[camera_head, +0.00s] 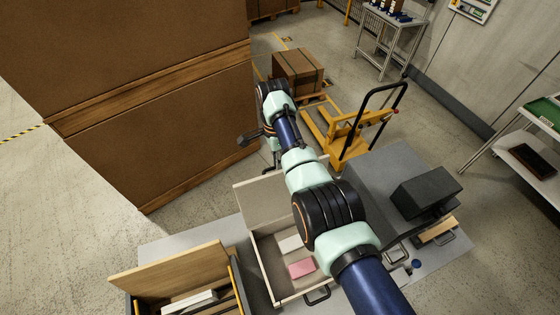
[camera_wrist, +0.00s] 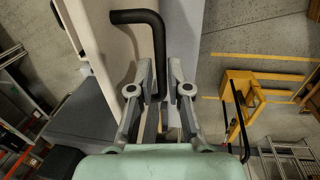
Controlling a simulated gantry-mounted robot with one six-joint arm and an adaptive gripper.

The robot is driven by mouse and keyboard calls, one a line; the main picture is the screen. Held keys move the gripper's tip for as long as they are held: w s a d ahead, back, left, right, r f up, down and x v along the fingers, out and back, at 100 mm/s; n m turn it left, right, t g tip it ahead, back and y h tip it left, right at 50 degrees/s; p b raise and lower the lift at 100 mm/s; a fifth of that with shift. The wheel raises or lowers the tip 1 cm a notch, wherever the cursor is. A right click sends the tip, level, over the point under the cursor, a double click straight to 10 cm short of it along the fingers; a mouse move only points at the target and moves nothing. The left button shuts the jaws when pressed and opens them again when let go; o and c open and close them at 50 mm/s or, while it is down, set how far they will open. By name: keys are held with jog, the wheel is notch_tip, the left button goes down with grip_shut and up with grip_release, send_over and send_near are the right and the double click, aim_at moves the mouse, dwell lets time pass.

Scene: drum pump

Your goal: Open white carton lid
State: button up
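The white carton (camera_head: 262,262) stands open in the middle of the head view. Its lid (camera_head: 262,203) is raised at the back, and a pale panel (camera_wrist: 97,45) that appears to be this lid shows in the wrist view. A black bent handle (camera_wrist: 158,50) beside the panel reaches down between my fingers. My gripper (camera_wrist: 160,75) is open around the handle; the fingers stand apart with a gap to its right. In the head view my gripper is small and partly hidden behind the carton lid and my arm.
A pink box (camera_head: 301,268) and a white box (camera_head: 290,244) lie inside the carton. A wooden-lidded box (camera_head: 170,272) stands at left, and a grey case (camera_head: 375,170) with a black block (camera_head: 427,192) at right. A tall brown stack (camera_head: 150,90) and yellow pallet truck (camera_head: 345,140) stand behind.

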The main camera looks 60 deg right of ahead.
jog(key=shift+o, duration=1.2)
notch_tip(320, 180, up, 12)
jog(key=w+d, duration=0.1)
jog(key=shift+w, duration=0.2)
